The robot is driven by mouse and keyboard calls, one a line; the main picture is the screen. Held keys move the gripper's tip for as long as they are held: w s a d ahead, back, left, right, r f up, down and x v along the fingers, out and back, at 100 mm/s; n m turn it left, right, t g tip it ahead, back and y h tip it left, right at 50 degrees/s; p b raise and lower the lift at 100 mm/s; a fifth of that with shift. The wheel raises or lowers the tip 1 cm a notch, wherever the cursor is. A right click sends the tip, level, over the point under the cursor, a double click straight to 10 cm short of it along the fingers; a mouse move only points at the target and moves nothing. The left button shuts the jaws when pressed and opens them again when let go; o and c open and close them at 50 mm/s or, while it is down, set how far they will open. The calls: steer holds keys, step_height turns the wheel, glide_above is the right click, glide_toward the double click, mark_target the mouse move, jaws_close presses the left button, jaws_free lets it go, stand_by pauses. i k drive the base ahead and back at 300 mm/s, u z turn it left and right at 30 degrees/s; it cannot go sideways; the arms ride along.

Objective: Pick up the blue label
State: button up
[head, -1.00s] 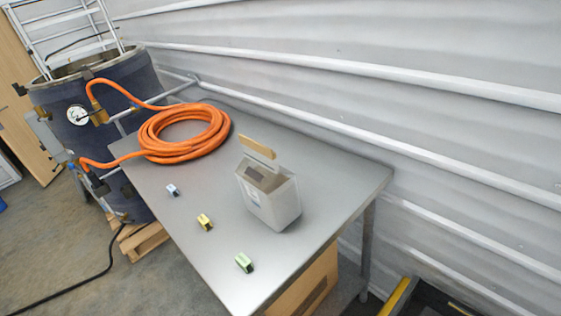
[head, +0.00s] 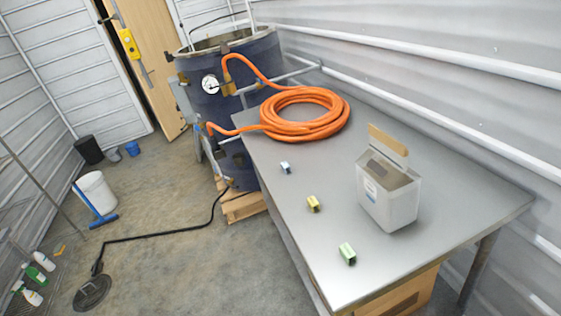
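The blue label (head: 285,167) is a small pale-blue folded piece on the grey metal table (head: 436,262), near its left edge and below the orange hose coil. A yellow label (head: 313,204) and a green label (head: 348,253) lie nearer to me along the same edge, in a rough row with it. My gripper is not in view.
A coiled orange hose (head: 306,113) lies at the table's far end, running to a dark drum with a gauge (head: 228,90) on a pallet. A ribbed wall borders the right. Open floor (head: 170,195) lies left, with a black hose, drain, bucket (head: 97,192) and bottles.

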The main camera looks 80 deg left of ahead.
mark_target(285, 164)
steer(key=k, duration=1.2)
steer(key=u, duration=1.45)
steer(key=i, duration=1.05)
steer(key=z, duration=2.05)
